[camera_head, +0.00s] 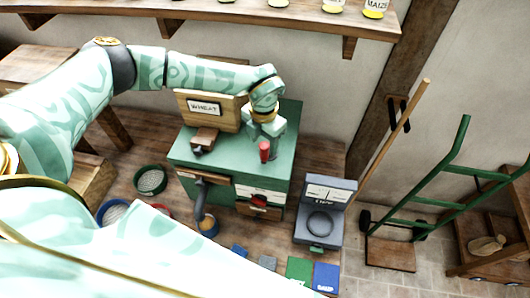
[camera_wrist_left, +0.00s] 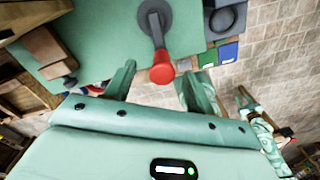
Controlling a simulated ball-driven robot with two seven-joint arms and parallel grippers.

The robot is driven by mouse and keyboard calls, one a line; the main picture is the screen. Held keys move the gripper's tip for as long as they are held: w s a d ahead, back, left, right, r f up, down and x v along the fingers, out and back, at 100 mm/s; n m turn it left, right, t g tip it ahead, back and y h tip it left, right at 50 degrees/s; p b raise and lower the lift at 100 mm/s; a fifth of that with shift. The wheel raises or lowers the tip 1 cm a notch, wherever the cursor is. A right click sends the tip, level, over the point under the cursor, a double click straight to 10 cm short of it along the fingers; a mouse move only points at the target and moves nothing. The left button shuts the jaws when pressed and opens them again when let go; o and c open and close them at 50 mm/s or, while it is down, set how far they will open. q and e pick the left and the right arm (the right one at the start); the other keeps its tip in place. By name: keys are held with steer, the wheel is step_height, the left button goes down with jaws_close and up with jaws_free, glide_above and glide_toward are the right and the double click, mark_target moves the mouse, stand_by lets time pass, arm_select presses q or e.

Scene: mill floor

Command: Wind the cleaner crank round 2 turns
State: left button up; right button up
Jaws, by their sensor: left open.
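The cleaner (camera_head: 215,160) is a green box with a wooden hopper (camera_head: 222,113) labelled WHEAT on top. Its crank has a grey arm (camera_wrist_left: 154,22) and a red handle (camera_wrist_left: 162,69); the red handle also shows in the head view (camera_head: 264,150). My left gripper (camera_head: 264,136) is above the cleaner's top, right by the red handle. In the left wrist view the left gripper (camera_wrist_left: 158,88) is open, and the red handle lies ahead of the gap between its fingers. I cannot tell whether they touch.
A grey scale (camera_head: 322,222) stands right of the cleaner. Bowls, including a green one (camera_head: 150,181), stand on the left. Blue and green packets (camera_head: 325,277) lie in front. A green hand truck (camera_head: 440,190) and a broom (camera_head: 395,135) stand right. A shelf (camera_head: 215,10) runs above.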

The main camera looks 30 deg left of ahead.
arm_select(q)
step_height(320, 180, up, 6)
steer(key=p, duration=0.3)
steer(key=shift+f+p, duration=0.2)
steer(key=shift+p, duration=0.1)
steer(key=shift+r, duration=0.85)
steer(key=shift+f, duration=0.1)
